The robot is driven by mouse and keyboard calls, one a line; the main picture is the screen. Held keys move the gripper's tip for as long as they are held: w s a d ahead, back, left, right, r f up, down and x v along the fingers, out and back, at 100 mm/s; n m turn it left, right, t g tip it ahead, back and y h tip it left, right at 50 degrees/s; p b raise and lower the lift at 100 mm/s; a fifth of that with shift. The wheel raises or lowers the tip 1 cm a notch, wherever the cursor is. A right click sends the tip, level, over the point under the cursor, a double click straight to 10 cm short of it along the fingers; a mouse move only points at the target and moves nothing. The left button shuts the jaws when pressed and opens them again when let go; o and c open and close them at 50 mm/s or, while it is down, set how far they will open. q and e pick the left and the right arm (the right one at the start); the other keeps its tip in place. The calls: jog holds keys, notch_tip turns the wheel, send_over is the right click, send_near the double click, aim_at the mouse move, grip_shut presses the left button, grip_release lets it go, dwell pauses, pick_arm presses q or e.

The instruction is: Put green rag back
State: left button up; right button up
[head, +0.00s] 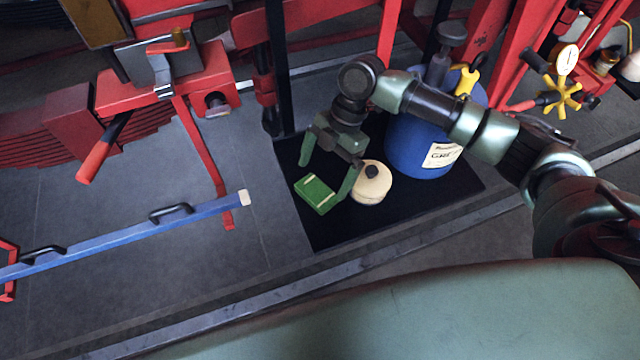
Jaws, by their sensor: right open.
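The green rag (316,194), a folded piece with pale yellowish stripes, shows over the left part of a black mat (345,232). My right gripper (323,181) is open, with its two fingers pointing down near the rag. One finger shows above the rag's far left side. The other passes along its right edge. I cannot tell whether either finger touches it. A round cream container (371,183) with a dark cap stands just right of the right finger. My left gripper is not in view.
A blue drum (417,147) with a white label stands on the mat, with a yellow-handled tool (466,80) at its top. A blue bar (120,238) with black handles extends from the left. Red machinery (165,85) lines the back. Bare grey floor (180,275) shows left of the mat.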

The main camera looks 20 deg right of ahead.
jog(key=b+v, duration=0.1)
jog(key=v, duration=0.6)
jog(key=shift+d+r+b, duration=0.15)
jog(key=shift+r+b, duration=0.2)
jog(key=shift+b, duration=0.05)
